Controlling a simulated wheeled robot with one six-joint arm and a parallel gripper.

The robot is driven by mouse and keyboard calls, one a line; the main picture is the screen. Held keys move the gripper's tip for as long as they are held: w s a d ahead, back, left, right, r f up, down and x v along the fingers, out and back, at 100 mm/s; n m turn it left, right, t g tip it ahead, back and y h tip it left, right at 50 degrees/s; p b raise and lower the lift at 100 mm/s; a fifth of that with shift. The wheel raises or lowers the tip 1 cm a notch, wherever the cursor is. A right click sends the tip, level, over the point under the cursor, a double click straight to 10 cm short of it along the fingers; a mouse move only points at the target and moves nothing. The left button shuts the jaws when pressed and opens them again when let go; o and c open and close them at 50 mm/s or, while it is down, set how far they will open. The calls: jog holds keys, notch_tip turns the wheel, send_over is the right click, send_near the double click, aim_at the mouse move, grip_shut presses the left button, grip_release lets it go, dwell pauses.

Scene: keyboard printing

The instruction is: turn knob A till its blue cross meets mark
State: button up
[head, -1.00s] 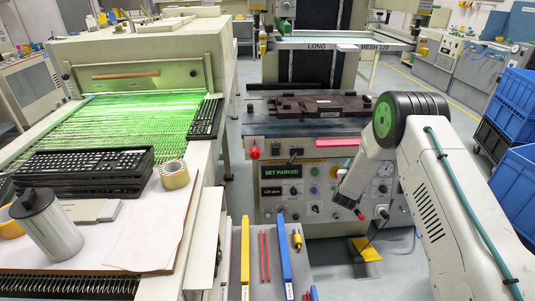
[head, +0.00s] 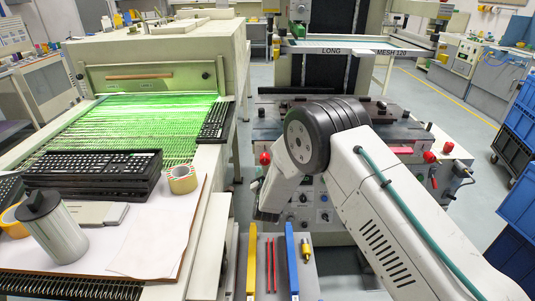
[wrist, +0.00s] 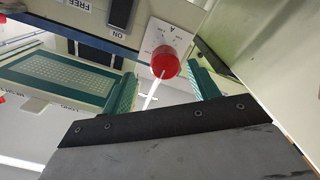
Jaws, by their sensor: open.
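Knob A (wrist: 165,62) is a red round knob in the wrist view, on a white plate (wrist: 158,36) with small marks and the letter A. A thin pale rod or streak runs from the knob toward the camera. I cannot make out a blue cross or which mark it faces. The two teal fingers of my gripper (wrist: 161,72) stand apart, one on each side of the knob in this view, with nothing held. Whether they reach the knob in depth, I cannot tell. In the head view my wrist hangs in front of the machine panel, its fingers not clearly visible.
A red knob (head: 264,158) and another red knob (head: 429,157) show on the printing machine in the head view. Blue and yellow squeegees (head: 291,262) lie below on a tray. The dryer belt (head: 140,125) is at left; blue crates (head: 520,200) stand at right.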

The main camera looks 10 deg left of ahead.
aim_at(265, 156)
jog(key=shift+a, duration=0.6)
jog(key=shift+w+a+y, duration=0.2)
jog(key=shift+w+y, duration=0.1)
jog(key=w, duration=0.7)
jog(key=shift+w+a, duration=0.1)
jog(key=shift+w, duration=0.1)
jog(key=shift+c, duration=0.3)
jog(key=c, duration=0.9)
